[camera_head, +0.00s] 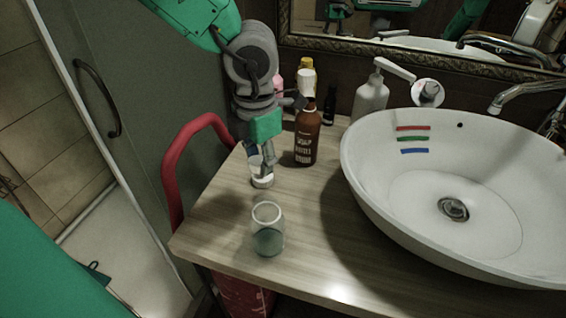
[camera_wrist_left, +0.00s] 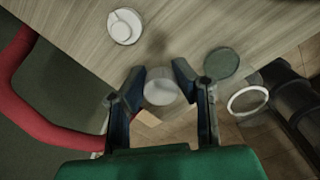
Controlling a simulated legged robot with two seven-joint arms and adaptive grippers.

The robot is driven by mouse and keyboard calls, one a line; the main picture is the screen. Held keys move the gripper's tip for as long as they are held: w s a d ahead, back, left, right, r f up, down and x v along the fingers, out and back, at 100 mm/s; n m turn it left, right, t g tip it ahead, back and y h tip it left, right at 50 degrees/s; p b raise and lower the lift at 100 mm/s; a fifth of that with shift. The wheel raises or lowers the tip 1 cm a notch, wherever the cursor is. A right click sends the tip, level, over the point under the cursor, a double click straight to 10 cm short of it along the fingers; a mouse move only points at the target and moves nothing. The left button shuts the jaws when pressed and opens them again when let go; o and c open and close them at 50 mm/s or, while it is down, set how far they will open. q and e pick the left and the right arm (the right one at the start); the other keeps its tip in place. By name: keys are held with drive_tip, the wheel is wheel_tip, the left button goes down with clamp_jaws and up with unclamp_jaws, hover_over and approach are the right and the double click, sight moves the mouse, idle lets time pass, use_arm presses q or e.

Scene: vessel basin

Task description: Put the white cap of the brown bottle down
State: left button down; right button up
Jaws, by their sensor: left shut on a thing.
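My left gripper (camera_head: 266,166) points down over the left part of the counter, beside the brown bottle. In the left wrist view the gripper (camera_wrist_left: 157,75) is shut on a pale round piece, which I take to be the white cap (camera_wrist_left: 161,91). In the head view the white cap (camera_head: 262,183) shows at the fingertips, partly covered by them; its exact height over the counter is hard to tell. The brown bottle (camera_head: 306,140) stands upright to the right of the gripper, with white lettering. My right gripper is not in view.
A clear glass (camera_head: 268,235) stands near the counter's front edge and also shows in the left wrist view (camera_wrist_left: 246,99). A white round object (camera_wrist_left: 124,26) lies on the counter. The basin (camera_head: 395,215) fills the right side; a red rail (camera_head: 180,150) is left. A white dispenser (camera_head: 370,98) stands behind.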

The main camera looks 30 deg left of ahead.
use_arm(q)
drive_tip(key=b, duration=0.1)
hover_over(264, 194)
drive_tip(key=s+d, duration=0.2)
drive_tip(key=f, duration=0.6)
drive_tip(key=shift+w+d, duration=0.2)
drive_tip(key=shift+w, duration=0.05)
drive_tip(key=f, duration=0.1)
drive_tip(key=a+f+b, duration=0.1)
drive_tip(key=f, duration=0.1)
drive_tip(key=shift+a+f, duration=0.1)
drive_tip(key=shift+f, duration=0.1)
drive_tip(key=shift+a+f, duration=0.1)
drive_tip(key=shift+f, duration=0.05)
drive_tip(key=shift+d, duration=0.45)
drive_tip(key=shift+s+f+b, duration=0.15)
drive_tip(key=shift+f+b, duration=0.1)
drive_tip(key=shift+b, duration=0.05)
drive_tip(key=shift+s+f, duration=0.15)
drive_tip(key=c, duration=1.3)
unclamp_jaws()
drive_tip(key=shift+w+a+f, duration=0.1)
drive_tip(key=shift+w+f, duration=0.15)
drive_tip(key=shift+r, duration=0.1)
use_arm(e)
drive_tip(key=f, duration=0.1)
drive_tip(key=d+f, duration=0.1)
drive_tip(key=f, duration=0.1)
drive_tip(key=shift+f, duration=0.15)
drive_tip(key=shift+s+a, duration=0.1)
